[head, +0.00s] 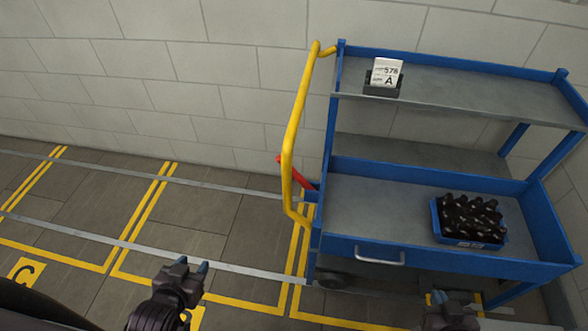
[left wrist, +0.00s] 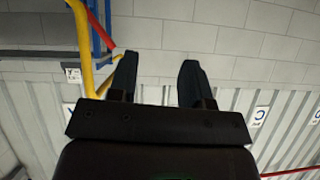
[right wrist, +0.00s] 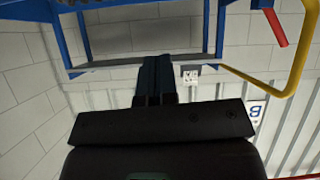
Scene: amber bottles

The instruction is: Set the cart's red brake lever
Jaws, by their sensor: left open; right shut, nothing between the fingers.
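The red brake lever (head: 302,180) is at the left end of the blue cart (head: 420,258), low by the yellow push handle (head: 291,130). It slants down to the right, partly behind the handle. My left gripper (head: 192,266) is open and empty, apart from the lever, lower left of it in the head view. The lever (left wrist: 102,27) shows at upper left in the left wrist view. My right gripper (head: 455,298) is shut and empty near the cart's lower front edge. The lever (right wrist: 276,27) is at upper right in the right wrist view.
A blue bin (head: 470,244) of dark bottles sits on the lower shelf. A sign holder (head: 384,88) with a card stands on the top shelf. A block wall (head: 240,80) is behind the cart. The marked floor (head: 195,205) left of the cart is clear.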

